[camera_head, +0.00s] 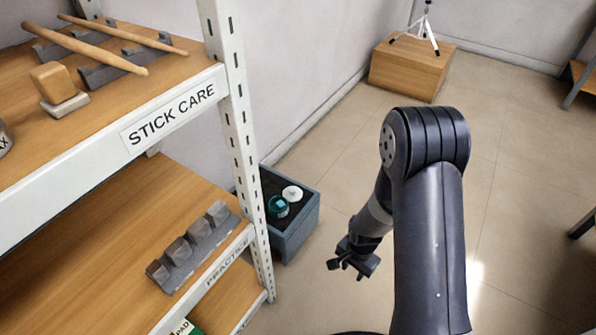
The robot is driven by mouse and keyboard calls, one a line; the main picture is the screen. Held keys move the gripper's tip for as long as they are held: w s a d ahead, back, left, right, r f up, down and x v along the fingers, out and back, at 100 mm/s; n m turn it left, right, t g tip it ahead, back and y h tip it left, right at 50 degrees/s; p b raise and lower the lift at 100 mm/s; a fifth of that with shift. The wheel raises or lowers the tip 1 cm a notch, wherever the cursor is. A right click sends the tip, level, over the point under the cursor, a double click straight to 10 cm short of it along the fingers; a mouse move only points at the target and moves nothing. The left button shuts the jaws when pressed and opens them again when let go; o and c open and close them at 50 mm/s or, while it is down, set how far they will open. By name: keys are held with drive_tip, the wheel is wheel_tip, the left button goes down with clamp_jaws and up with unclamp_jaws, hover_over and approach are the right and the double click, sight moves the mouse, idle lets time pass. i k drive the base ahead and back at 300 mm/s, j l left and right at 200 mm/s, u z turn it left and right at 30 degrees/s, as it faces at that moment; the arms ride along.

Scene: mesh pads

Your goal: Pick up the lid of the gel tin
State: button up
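A small teal round tin (278,207) sits in a blue-grey bin (296,238) on the floor, beside the shelf post. A white round disc (292,193) lies next to it in the bin, toward the back right. I cannot tell from here whether the disc is the tin's lid or another thing. My gripper (347,270) hangs to the right of the bin and apart from it, pointing down and to the left. Its two fingers look spread, with nothing seen between them.
A metal shelf (175,112) labelled STICK CARE stands at left, its post (240,120) close by the bin. A grey holder (195,245) is on the lower shelf. A wooden box (410,70) bears a tripod at the back. The middle floor is clear.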

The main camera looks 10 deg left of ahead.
sight(293, 195)
drive_tip(key=i+u, duration=0.2)
drive_tip(key=i, duration=0.6)
drive_tip(key=i+l+u, duration=0.15)
drive_tip(key=i, duration=0.6)
drive_tip(key=u, duration=0.85)
drive_tip(key=i+l, duration=0.05)
